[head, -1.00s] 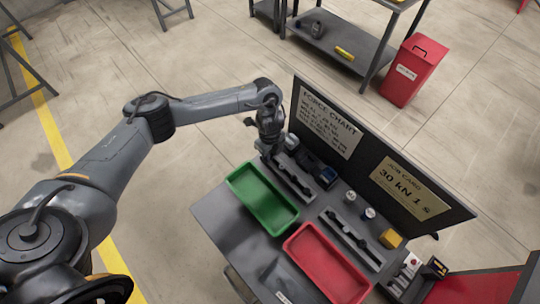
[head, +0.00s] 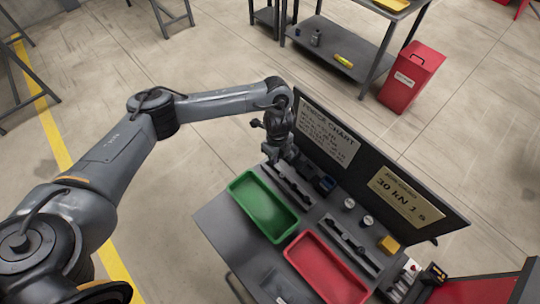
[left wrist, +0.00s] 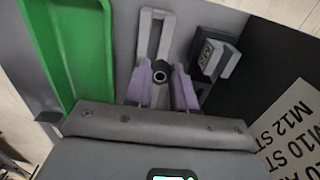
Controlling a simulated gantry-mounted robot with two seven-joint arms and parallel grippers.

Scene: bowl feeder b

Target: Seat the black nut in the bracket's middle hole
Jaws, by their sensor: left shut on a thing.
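My left gripper (head: 274,158) is at the far left end of the bench, above the end of a grey strip with dark parts on it (head: 292,187). In the left wrist view its two pale purple fingers (left wrist: 160,82) are shut on a small dark ring, the black nut (left wrist: 160,75). Behind the nut is a light grey slotted piece (left wrist: 154,35), which may be the bracket. I cannot tell whether the nut touches it, and the middle hole cannot be made out. In the head view the nut is too small to see. My right gripper is not in view.
A green tray (head: 235,190) and a red tray (head: 293,252) lie on the grey bench. A second strip (head: 350,240), small round parts (head: 349,204) and a yellow block (head: 389,245) are to the right. A dark upright panel (head: 365,158) with cards closes off the back.

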